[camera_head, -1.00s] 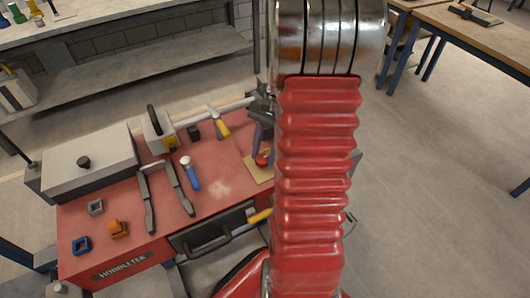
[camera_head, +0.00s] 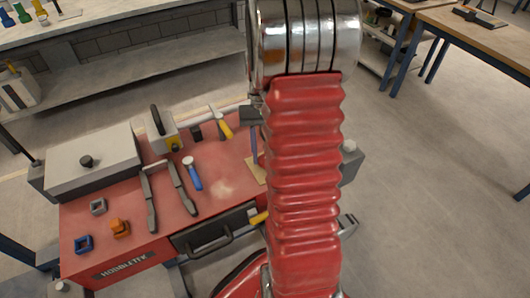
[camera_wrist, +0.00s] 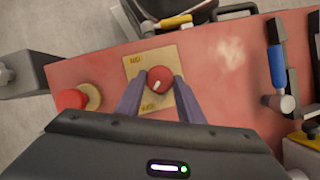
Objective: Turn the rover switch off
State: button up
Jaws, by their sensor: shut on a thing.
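The rover switch is a round red knob (camera_wrist: 159,79) with a short white mark, set on a tan plate (camera_wrist: 133,75) in the wrist view. The plate has upside-down lettering, seemingly ON at the top and OFF at the bottom. The white mark lies on the knob's lower part, slightly tilted, toward the lower lettering. My gripper (camera_wrist: 159,88) has its two purple-grey fingers on either side of the knob, shut on it. In the head view a corner of the plate (camera_head: 257,171) shows; my arm hides the knob.
A red cylinder (camera_wrist: 70,99) with a tan end lies beside the plate. A blue-handled tool (camera_head: 192,174), dark tongs (camera_head: 150,199), a yellow-handled tool (camera_head: 226,128) and a grey box (camera_head: 92,162) are on the red bench top (camera_head: 120,210).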

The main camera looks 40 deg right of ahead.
dwell(0.3)
jog(key=o, duration=1.1)
jog(key=shift+c, duration=0.2)
jog(key=v, duration=1.3)
jog(key=shift+r, duration=0.3)
jog(key=shift+w, duration=0.1)
